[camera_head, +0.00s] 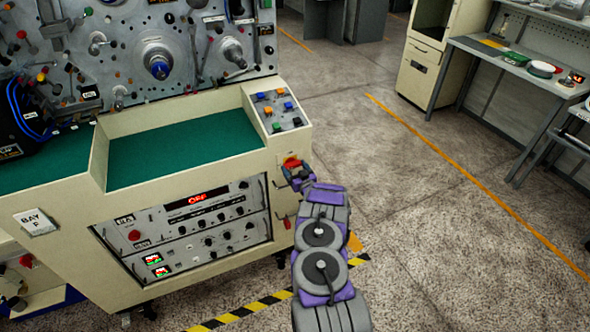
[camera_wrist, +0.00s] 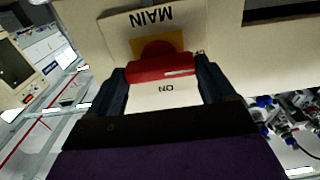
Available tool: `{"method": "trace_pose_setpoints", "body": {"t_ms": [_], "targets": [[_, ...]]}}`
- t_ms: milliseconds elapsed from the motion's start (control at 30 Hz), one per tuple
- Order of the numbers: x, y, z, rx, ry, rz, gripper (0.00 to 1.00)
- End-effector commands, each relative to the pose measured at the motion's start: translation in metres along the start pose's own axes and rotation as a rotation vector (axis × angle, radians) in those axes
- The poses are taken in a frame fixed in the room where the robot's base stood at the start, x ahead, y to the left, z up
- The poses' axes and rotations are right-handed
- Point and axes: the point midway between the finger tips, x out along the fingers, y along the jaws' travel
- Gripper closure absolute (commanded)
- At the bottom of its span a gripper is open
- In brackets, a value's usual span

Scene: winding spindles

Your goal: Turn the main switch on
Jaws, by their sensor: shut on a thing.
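The main switch (camera_head: 291,161) is a red rotary knob on a yellow plate, on the front right face of the cream machine cabinet. In the wrist view the red knob (camera_wrist: 160,68) sits between the two dark fingers of my gripper (camera_wrist: 163,80), which is shut on it. The white mark on the knob points right in that view. In the head view my gripper (camera_head: 297,174) covers the lower part of the switch. The red display (camera_head: 194,199) on the cabinet front appears to read OFF.
A panel of coloured buttons (camera_head: 279,110) sits above the switch. A small red handle (camera_head: 287,222) is below it, beside my arm. The spindle panel (camera_head: 150,50) stands behind the green work surface (camera_head: 185,148). Floor to the right is clear up to the grey bench (camera_head: 510,62).

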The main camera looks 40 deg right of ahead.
Motion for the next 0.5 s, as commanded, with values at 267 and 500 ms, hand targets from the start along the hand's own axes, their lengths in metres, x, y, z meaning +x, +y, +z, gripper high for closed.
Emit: {"method": "trace_pose_setpoints", "body": {"t_ms": [267, 500], "targets": [[-0.0005, 0.0019, 0.0004, 0.079, -0.001, 0.002, 0.47], [-0.0007, 0.0041, 0.0007, 0.257, 0.0, 0.004, 0.47]]}}
